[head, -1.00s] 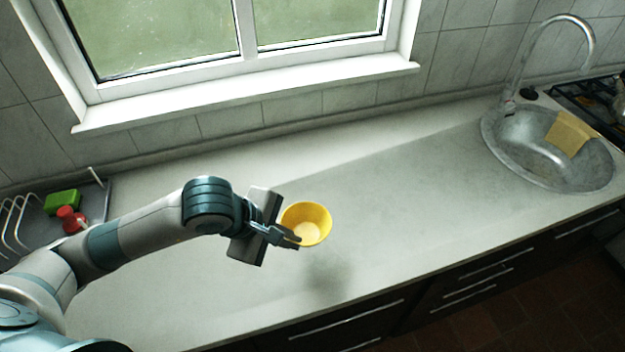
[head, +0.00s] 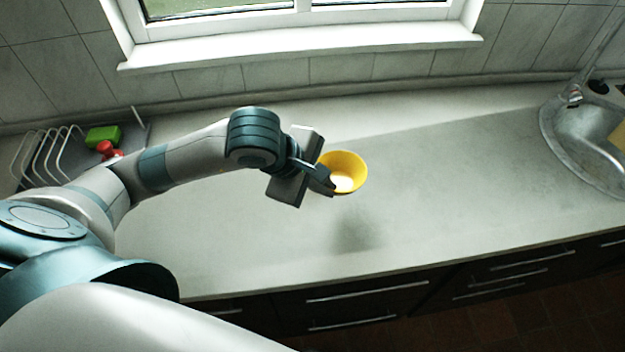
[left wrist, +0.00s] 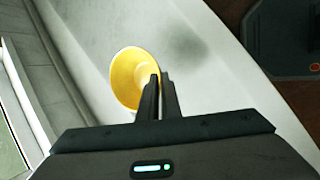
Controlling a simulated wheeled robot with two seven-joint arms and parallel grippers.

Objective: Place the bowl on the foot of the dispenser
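A yellow bowl (head: 350,163) is held above the counter, its shadow on the worktop below and apart from it. My left gripper (head: 328,182) is shut on the bowl's near rim. In the left wrist view the two fingers (left wrist: 160,95) pinch the rim of the bowl (left wrist: 122,78), whose opening looks empty. I cannot make out a dispenser with a foot for certain in either view. My right gripper is not in view.
A wire rack (head: 45,155), a green block (head: 103,137) and a red object (head: 108,150), partly hidden by my arm, are at the left. A metal sink (head: 585,150) is at the right. The counter (head: 450,190) between is clear. A dark unidentified object (left wrist: 285,45) shows in the left wrist view.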

